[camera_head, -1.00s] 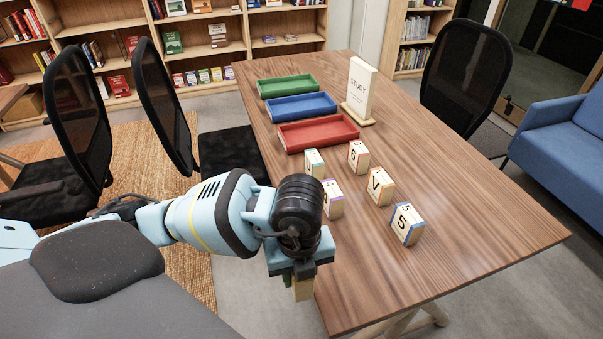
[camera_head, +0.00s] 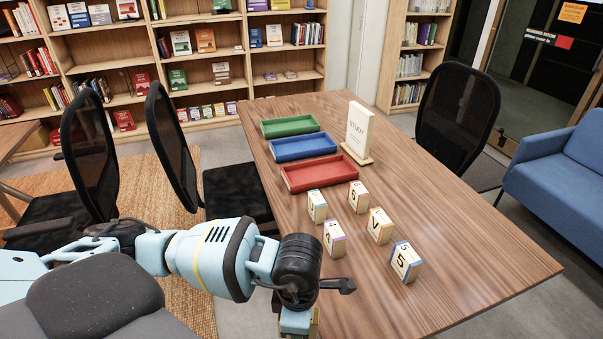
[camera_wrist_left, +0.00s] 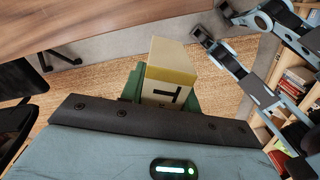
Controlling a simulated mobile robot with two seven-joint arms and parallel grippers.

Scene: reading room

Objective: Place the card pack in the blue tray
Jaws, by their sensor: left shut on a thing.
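The card pack (camera_wrist_left: 172,68) is a cream block with a yellow band and a dark letter, seen in the left wrist view. My left gripper (camera_wrist_left: 165,92) is shut on it, with green fingers on either side. In the head view my left gripper (camera_head: 298,327) is at the bottom edge, beside the table's near left edge, and the pack is mostly hidden. The blue tray (camera_head: 303,147) lies empty on the table, between the green tray (camera_head: 290,126) and the red tray (camera_head: 320,174). My right gripper does not show.
Several card packs stand on the table (camera_head: 460,240) in front of the trays, including a blue-edged one (camera_head: 406,262) and a purple-edged one (camera_head: 335,239). A white STUDY sign (camera_head: 358,133) stands right of the trays. A black chair (camera_head: 235,190) is at the left side. The table's right part is clear.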

